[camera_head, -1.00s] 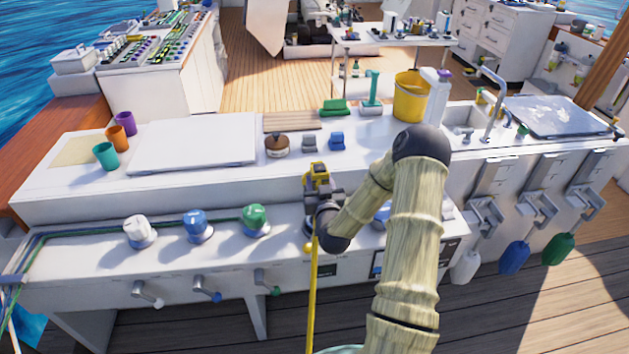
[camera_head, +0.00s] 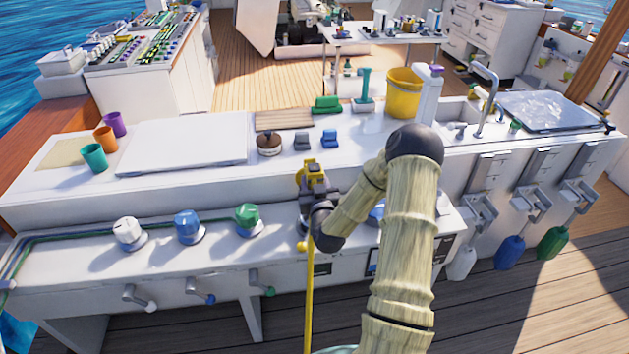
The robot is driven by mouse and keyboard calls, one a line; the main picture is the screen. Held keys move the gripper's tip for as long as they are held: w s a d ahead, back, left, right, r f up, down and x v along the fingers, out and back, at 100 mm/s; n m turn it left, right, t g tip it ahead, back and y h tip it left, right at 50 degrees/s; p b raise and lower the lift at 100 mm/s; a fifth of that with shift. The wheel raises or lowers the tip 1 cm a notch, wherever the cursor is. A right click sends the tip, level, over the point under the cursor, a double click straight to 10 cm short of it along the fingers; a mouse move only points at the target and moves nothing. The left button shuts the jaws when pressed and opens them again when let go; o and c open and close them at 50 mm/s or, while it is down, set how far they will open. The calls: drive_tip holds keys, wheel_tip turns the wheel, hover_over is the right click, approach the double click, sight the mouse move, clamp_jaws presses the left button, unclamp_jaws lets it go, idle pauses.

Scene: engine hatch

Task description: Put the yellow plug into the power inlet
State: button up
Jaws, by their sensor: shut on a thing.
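My gripper (camera_head: 312,182) is shut on the yellow plug (camera_head: 308,168) above the lower shelf of the white counter, close to the raised step behind it. The plug shows as a yellow shape at the jaws. A yellow cable (camera_head: 309,290) hangs straight down below my gripper over the counter's front. A small yellow knob-like part (camera_head: 302,246) shows beside the cable. I cannot make out the power inlet; my arm and gripper hide part of the shelf and panel there.
White (camera_head: 128,232), blue (camera_head: 188,226) and green (camera_head: 247,220) knobs stand on the shelf to the left, with levers below them. A blue part (camera_head: 376,213) is partly behind my arm. Cups, a yellow bucket (camera_head: 403,95) and a brown-topped pot (camera_head: 268,144) stand on the upper counter.

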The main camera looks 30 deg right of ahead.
drive_tip(key=shift+f+b, duration=3.05)
drive_tip(key=shift+f, duration=1.45)
drive_tip(key=shift+f+b, duration=0.3)
drive_tip(key=shift+f, duration=0.05)
drive_tip(key=o, duration=1.3)
drive_tip(key=shift+c, duration=0.2)
drive_tip(key=shift+s, duration=0.15)
drive_tip(key=p+v, duration=0.5)
drive_tip(key=v, duration=1.2)
drive_tip(key=shift+p, duration=0.4)
drive_tip(key=shift+s+r, duration=0.1)
drive_tip(key=shift+r, duration=0.05)
